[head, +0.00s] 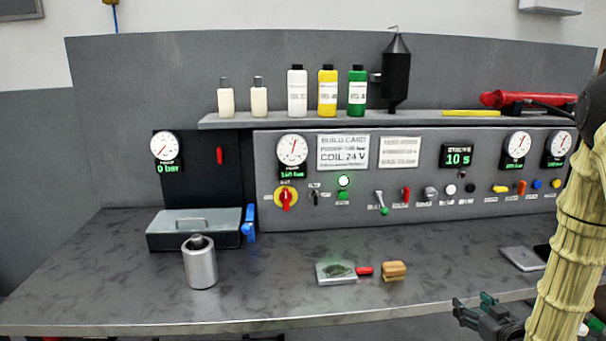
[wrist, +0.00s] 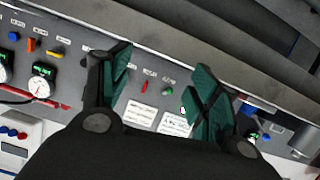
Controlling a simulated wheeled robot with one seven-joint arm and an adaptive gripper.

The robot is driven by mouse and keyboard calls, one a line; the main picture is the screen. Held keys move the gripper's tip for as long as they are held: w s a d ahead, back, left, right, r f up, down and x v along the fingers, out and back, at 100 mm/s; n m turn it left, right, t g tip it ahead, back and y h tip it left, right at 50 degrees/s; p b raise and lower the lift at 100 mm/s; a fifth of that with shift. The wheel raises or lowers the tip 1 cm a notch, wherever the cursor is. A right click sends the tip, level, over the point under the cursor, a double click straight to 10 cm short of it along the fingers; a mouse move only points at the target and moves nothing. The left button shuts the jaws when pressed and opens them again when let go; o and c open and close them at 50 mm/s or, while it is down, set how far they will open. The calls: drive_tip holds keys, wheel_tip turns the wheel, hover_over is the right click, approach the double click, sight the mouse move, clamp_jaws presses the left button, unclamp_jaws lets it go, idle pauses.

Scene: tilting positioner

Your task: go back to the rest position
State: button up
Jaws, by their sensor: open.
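My gripper (head: 484,312) is at the lower right of the head view, beside the front edge of the bench (head: 110,285). In the wrist view my gripper (wrist: 155,85) shows two dark green fingers spread wide apart, with nothing between them. The control panel (head: 455,165) with its dials and switches stands behind the bench. In the wrist view the panel (wrist: 75,60) appears tilted beyond the fingers. My arm covers the right side of the head view.
On the bench are a metal cylinder (head: 200,268), a grey box (head: 190,235), a small plate (head: 335,273) with a red handle, a wooden block (head: 393,271) and a flat grey item (head: 522,258). Bottles (head: 327,92) stand on the shelf. The bench's front left is clear.

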drive_tip(key=s+a+f+g, duration=0.2)
drive_tip(key=s+a+f, duration=0.25)
drive_tip(key=f, duration=0.25)
drive_tip(key=s+a+f+m+g, duration=0.1)
drive_tip(key=s+a+f+g, duration=0.3)
drive_tip(key=f, duration=0.3)
drive_tip(key=s+a+f+g, duration=0.1)
drive_tip(key=s+a+f, duration=0.3)
drive_tip(key=s+f, duration=0.3)
drive_tip(key=s+a+f+g, duration=0.3)
drive_tip(key=s+a+f, duration=0.2)
drive_tip(key=s, duration=0.6)
drive_tip(key=s+a+f+m+g, duration=0.1)
drive_tip(key=s+a+f+g, duration=0.3)
drive_tip(key=s, duration=0.8)
drive_tip(key=shift+a+f, duration=0.7)
drive_tip(key=shift+a, duration=0.2)
drive_tip(key=shift+h, duration=0.3)
